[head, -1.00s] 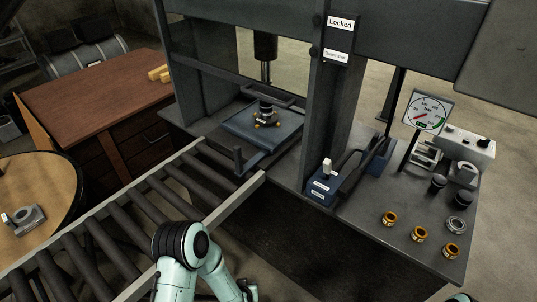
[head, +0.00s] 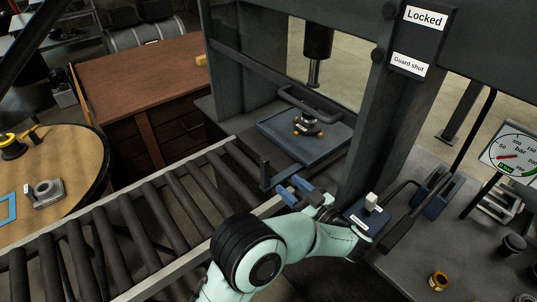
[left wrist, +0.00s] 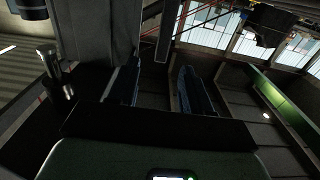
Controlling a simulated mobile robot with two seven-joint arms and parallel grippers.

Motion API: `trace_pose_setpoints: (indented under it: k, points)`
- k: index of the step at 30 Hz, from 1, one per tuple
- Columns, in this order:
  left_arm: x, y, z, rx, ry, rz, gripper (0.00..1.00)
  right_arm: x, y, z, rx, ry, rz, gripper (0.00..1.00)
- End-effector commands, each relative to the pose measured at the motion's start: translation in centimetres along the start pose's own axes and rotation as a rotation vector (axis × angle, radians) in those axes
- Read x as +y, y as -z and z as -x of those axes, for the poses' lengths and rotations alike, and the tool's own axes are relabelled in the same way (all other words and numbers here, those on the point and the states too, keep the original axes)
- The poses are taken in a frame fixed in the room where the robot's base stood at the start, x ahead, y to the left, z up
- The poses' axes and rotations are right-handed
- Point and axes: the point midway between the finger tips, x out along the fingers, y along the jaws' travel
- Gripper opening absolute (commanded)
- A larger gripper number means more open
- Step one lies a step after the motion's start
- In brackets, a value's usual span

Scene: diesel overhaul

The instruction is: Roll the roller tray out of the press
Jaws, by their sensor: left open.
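The blue roller tray (head: 330,143) sits inside the press, under the press ram (head: 318,45). A dark metal part (head: 309,122) with small brass-coloured feet stands on the tray. A dark upright handle post (head: 265,174) stands at the tray's near side, by the end of the rollers. My left gripper (head: 294,188) is open, just right of this post and apart from it. In the left wrist view its two fingers (left wrist: 158,88) are apart with nothing visible between them. A grey cylindrical piece (left wrist: 50,72) shows left of the fingers. My right gripper is out of view.
A roller conveyor (head: 150,225) runs from the press to the lower left, empty. Signs on the press read "Locked" (head: 425,18) and "Guard shut" (head: 408,65). A blue lever box (head: 366,217) stands right of my gripper, close to my arm.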

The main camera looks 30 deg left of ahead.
Motion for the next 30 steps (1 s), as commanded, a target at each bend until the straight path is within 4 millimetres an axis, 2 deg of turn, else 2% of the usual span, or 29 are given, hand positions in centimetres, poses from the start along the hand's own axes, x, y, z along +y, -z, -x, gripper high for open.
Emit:
trace_pose_setpoints:
  k: [5, 12, 18, 24, 30]
  points:
    - [-0.1, 0.0, -2.6, 0.001, 0.004, 0.000, 0.49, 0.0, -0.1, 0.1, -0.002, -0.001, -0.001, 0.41]
    - [-0.1, 0.0, -7.7, 0.002, 0.004, 0.001, 0.49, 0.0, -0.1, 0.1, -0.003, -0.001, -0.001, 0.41]
    - [-0.1, 0.0, -11.2, 0.002, 0.002, 0.000, 0.49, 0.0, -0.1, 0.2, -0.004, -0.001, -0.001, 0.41]
    - [0.0, 0.0, -12.8, 0.000, 0.000, 0.000, 0.49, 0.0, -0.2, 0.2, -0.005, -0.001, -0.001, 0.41]
    - [0.0, 0.0, -13.1, 0.001, -0.001, 0.000, 0.49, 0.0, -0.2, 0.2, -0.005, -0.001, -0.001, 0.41]
